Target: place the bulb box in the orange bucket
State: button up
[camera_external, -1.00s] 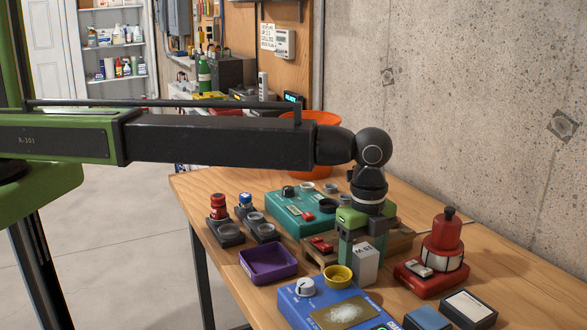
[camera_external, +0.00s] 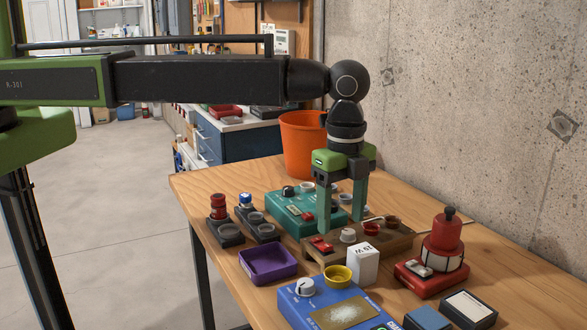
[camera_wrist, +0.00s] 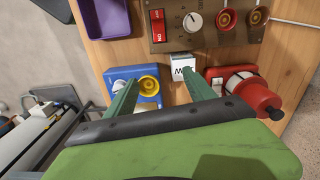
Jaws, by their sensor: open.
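The bulb box is a small white carton (camera_external: 364,266) with dark lettering, standing upright on the table between the brown control panel and the blue one. In the wrist view the box (camera_wrist: 184,66) lies beyond my fingertips, closer to the right finger. My gripper (camera_external: 342,230) is open and empty, pointing down over the brown panel, above and behind the box in the external view. My gripper (camera_wrist: 160,86) shows its two green fingers spread apart in the wrist view. The orange bucket (camera_external: 302,147) stands at the table's far end, partly behind my arm; its inside is hidden.
A red lamp-like device (camera_external: 440,250) stands right. A purple tray (camera_external: 267,263) lies left. A concrete wall bounds the right.

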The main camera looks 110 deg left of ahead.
jog(key=s+d+n, duration=0.2)
jog(key=s+d, duration=0.1)
jog(key=s, duration=0.6)
jog(key=s+d+n, duration=0.3)
jog(key=s+d, duration=0.1)
jog(key=s, duration=0.5)
jog(key=s+d+n, duration=0.2)
jog(key=s+d, duration=0.1)
jog(key=s, duration=0.7)
jog(key=shift+d+n, duration=0.3)
jog(key=shift+w, duration=0.15)
jog(key=shift+c, duration=1.1)
